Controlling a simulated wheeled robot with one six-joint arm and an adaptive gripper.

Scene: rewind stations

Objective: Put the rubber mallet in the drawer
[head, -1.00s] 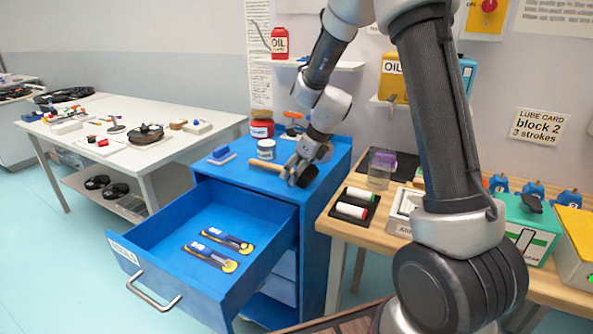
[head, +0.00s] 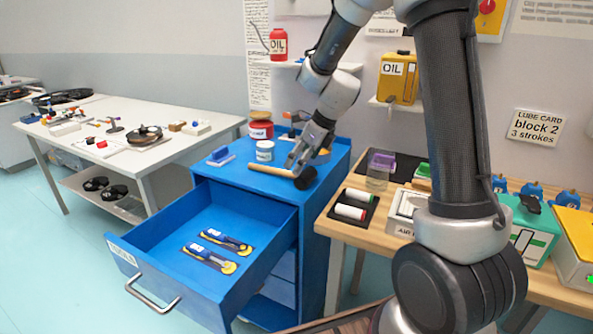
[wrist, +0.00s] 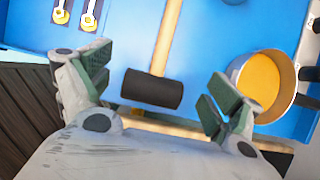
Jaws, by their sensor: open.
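The rubber mallet lies on top of the blue cabinet (head: 232,170). Its wooden handle (head: 268,168) points left and its black head (head: 305,178) is near the cabinet's front right. In the wrist view the black head (wrist: 152,90) lies between the spread fingers, with the handle running up and away. My gripper (head: 297,160) is open and empty, just above and behind the mallet near its head; whether it touches cannot be told. The drawer (head: 205,222) is pulled open below and to the left, with two blue-and-yellow tools (head: 218,250) on its floor.
A round orange-filled container (wrist: 262,85) is beside the right finger. A wooden bench (head: 345,232) adjoins on the right. Much of the drawer floor is bare.

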